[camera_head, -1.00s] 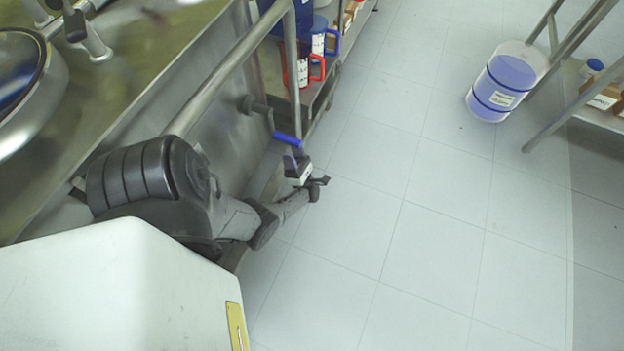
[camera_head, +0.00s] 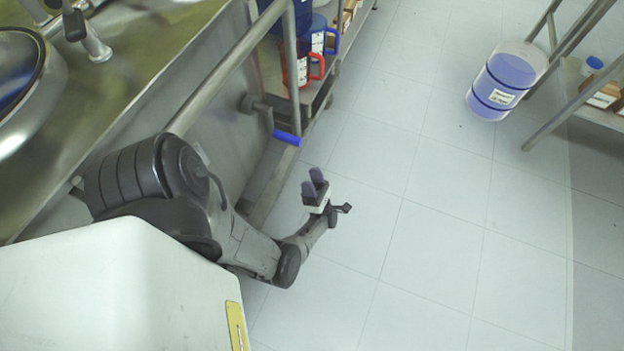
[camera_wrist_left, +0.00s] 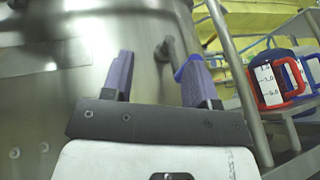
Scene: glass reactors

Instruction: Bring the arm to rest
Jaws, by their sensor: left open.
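My left arm (camera_head: 245,245) comes in from the left, beside the steel equipment, and reaches out over the floor. My left gripper (camera_head: 315,178) is open and empty, with clear floor below it in the head view. In the left wrist view its two purple fingers (camera_wrist_left: 158,85) stand wide apart with nothing between them. A blue-handled valve (camera_head: 287,138) on the steel side is apart from the gripper, up and to the left of it. The blue handle shows partly behind the right finger in the left wrist view (camera_wrist_left: 180,72). My right gripper is not seen.
A steel rail (camera_head: 225,68) runs along the equipment beside my arm. A shelf with a red-handled jug (camera_head: 305,70) and a blue-handled jug (camera_head: 322,40) stands above. A blue-filled container (camera_head: 506,80) hangs by a bench at upper right. The middle floor (camera_head: 430,220) is free.

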